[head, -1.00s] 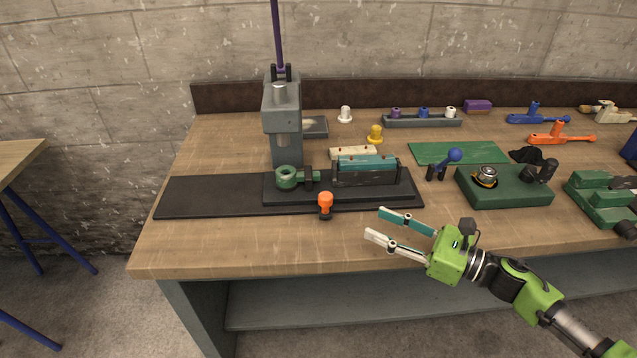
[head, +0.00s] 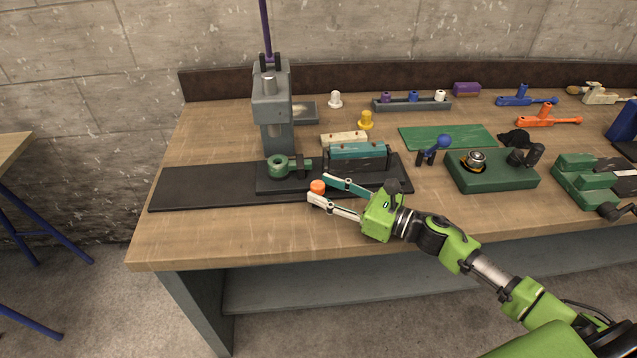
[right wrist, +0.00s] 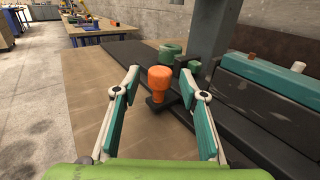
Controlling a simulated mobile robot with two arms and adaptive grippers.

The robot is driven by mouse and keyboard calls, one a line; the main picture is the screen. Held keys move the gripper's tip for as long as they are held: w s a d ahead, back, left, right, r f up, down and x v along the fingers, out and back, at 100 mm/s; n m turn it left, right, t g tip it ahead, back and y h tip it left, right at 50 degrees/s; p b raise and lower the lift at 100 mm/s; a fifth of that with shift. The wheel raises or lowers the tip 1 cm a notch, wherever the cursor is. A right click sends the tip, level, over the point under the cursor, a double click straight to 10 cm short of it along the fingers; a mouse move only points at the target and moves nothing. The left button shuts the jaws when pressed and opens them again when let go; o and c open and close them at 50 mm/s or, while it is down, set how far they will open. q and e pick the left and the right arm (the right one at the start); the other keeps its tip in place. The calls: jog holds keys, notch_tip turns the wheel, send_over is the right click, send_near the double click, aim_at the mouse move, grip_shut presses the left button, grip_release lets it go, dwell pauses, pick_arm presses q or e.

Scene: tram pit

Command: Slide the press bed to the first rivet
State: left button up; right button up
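The press bed (head: 262,186) is a dark sliding plate on a long black base rail (head: 190,189) at the left of the bench. It carries a green ring-shaped fixture (head: 278,166) and a dark block with a teal part (head: 357,151). An orange knob (head: 317,186) stands at its front edge; the right wrist view shows it upright on a small black bracket (right wrist: 163,104). My right gripper (head: 318,190) is open, with one finger on each side of the knob. In the right wrist view, gaps show between the knob and both fingers (right wrist: 165,82). My left gripper is not in view.
The grey press column (head: 273,110) with a purple lever (head: 265,30) rises behind the bed. A green fixture (head: 510,180) and a green mat (head: 445,137) lie to the right. The bench front at left is clear.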

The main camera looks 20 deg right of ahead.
jog(key=shift+x, duration=1.1)
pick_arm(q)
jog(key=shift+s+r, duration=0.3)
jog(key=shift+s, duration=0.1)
pick_arm(e)
grip_shut()
jog(key=w+a, duration=0.1)
jog(key=a, duration=0.4)
jog(key=w+a, duration=0.1)
jog(key=a, duration=0.4)
jog(key=w+a, duration=0.1)
jog(key=a, duration=0.4)
jog(key=shift+w+a, duration=0.35)
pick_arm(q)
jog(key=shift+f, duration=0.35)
pick_arm(e)
grip_release()
